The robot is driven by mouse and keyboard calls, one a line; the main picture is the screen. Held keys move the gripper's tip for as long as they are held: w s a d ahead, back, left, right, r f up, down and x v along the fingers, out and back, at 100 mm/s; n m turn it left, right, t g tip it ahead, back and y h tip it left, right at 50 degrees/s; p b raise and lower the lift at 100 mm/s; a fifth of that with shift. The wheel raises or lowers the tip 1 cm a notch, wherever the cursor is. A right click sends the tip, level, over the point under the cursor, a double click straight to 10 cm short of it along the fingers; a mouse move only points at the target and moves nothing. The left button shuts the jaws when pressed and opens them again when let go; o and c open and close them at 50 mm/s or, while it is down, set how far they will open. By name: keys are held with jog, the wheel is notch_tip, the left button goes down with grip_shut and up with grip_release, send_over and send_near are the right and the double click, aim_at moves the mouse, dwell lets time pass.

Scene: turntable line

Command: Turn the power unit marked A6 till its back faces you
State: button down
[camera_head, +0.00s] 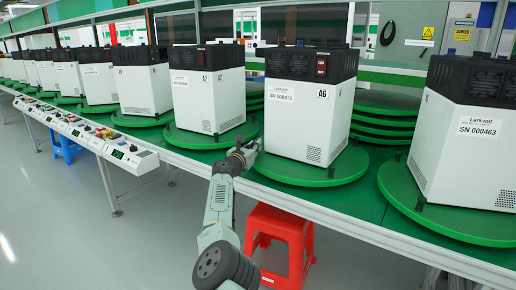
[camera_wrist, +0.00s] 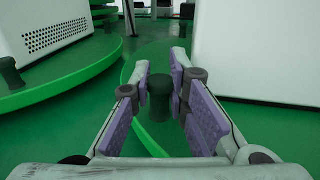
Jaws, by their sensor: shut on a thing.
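The power unit marked A6 (camera_head: 290,135) is a white box with a black top and a red switch. The face with its Larkvolt label, A6 tag and small vent is turned toward my head camera. It stands upright on a round green turntable (camera_head: 345,177). My gripper (camera_head: 245,152) is at the left edge of this turntable. In the wrist view, my gripper (camera_wrist: 160,92) is shut on a dark upright knob (camera_wrist: 159,100) at the disc's rim. A white box wall (camera_wrist: 265,50) fills the right of that view. The unit's back is hidden.
The unit marked A7 (camera_head: 207,100) stands on its own turntable (camera_head: 190,137) close to the left. Another unit (camera_head: 462,140) stands on a disc (camera_head: 400,195) at the right. A red stool (camera_head: 280,235) is below the bench. Control boxes (camera_head: 125,150) line the left front.

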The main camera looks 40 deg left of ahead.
dwell(0.3)
jog(key=c, duration=1.5)
grip_release()
jog(key=shift+c, duration=0.2)
jog(key=shift+s, duration=0.2)
jog(key=shift+s, duration=0.25)
jog(key=v, duration=1.1)
jog(key=shift+s, duration=0.1)
